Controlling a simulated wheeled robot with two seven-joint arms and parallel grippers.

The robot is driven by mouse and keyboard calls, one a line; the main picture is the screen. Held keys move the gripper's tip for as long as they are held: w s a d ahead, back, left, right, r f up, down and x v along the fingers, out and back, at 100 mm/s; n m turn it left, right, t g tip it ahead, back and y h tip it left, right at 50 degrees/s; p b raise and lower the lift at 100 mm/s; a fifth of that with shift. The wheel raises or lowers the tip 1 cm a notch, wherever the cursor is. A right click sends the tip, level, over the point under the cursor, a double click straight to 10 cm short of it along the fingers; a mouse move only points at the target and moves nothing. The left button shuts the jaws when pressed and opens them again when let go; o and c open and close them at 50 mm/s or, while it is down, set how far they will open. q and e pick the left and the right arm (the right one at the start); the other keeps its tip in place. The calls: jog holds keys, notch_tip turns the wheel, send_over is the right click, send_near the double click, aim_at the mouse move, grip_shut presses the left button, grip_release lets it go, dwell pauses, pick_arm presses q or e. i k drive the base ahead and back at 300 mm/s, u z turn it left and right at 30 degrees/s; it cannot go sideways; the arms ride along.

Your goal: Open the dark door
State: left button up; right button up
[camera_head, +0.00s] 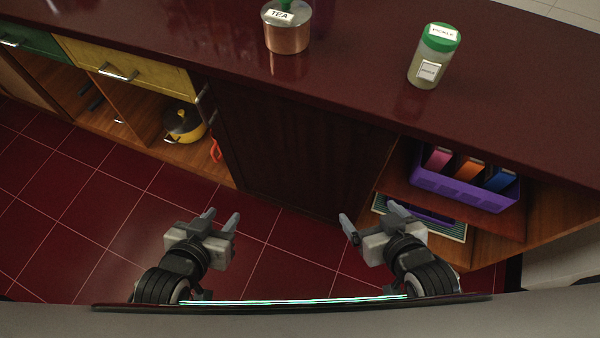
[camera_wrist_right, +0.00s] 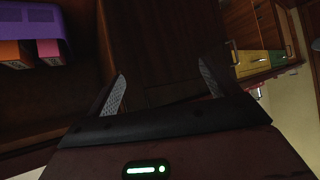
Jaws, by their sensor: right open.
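The dark door (camera_head: 295,145) is a dark brown panel in the middle of the counter front, and it looks shut. It also shows in the right wrist view (camera_wrist_right: 160,45), beyond the fingers. A metal handle (camera_head: 203,94) shows near its upper left edge. My left gripper (camera_head: 220,218) is open and empty, in front of and below the door's left side. My right gripper (camera_head: 368,220) is open and empty, in front of the door's lower right corner. Its two fingers (camera_wrist_right: 165,90) stand apart in the right wrist view, with nothing between them.
A TEA tin (camera_head: 287,32) and a green-lidded jar (camera_head: 433,58) stand on the counter top (camera_head: 350,60). Right of the door, an open shelf holds a purple bin (camera_head: 470,190). Left of it are a yellow pot (camera_head: 184,124) and a yellow drawer (camera_head: 125,65). The floor in front is clear.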

aim_at(321, 164)
jog(key=u, duration=0.65)
jog(key=k, duration=0.7)
jog(key=u, duration=0.85)
jog(key=i, duration=0.85)
jog(key=z, duration=0.05)
